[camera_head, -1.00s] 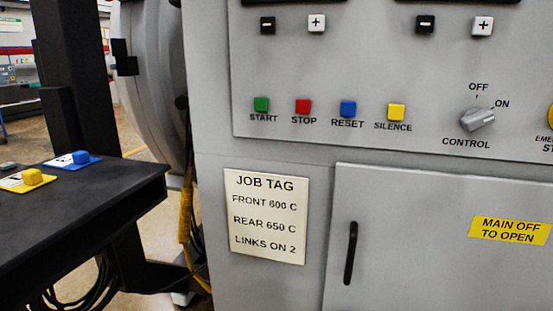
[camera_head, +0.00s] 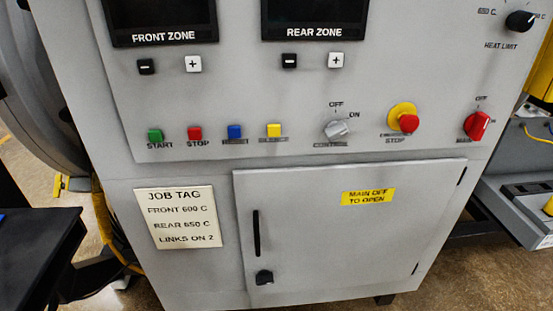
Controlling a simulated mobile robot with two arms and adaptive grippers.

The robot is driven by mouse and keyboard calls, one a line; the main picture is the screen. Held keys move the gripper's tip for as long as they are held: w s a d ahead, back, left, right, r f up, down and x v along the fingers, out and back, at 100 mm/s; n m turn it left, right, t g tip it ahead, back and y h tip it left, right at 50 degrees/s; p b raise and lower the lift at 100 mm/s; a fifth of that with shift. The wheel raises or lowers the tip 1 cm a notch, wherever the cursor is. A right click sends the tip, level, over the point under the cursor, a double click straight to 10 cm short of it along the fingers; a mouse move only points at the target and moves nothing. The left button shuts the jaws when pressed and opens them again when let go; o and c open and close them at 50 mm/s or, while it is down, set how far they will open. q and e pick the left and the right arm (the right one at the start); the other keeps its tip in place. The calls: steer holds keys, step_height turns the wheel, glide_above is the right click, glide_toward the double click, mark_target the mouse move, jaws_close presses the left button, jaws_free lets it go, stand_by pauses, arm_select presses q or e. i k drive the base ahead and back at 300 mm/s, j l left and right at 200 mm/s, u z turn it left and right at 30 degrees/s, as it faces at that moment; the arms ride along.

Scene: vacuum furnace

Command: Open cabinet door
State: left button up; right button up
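The grey cabinet door (camera_head: 340,235) is shut in the lower front of the furnace control cabinet. It has a black vertical bar handle (camera_head: 256,233) near its left edge and a black latch knob (camera_head: 264,277) below the handle. Hinges show on its right edge. A yellow label (camera_head: 368,197) on the door reads "MAIN OFF TO OPEN". The red main switch (camera_head: 477,125) sits at the upper right, above the door, with "OFF" printed above it; its exact setting is hard to read. Neither gripper is in view.
Above the door are the grey control knob (camera_head: 338,129), the red emergency stop (camera_head: 408,123) and several coloured buttons. A job tag (camera_head: 180,217) is left of the door. A black table (camera_head: 40,245) stands at the left, a grey tray (camera_head: 515,210) at the right.

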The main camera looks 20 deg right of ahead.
mark_target(316, 227)
steer(key=z, duration=1.1)
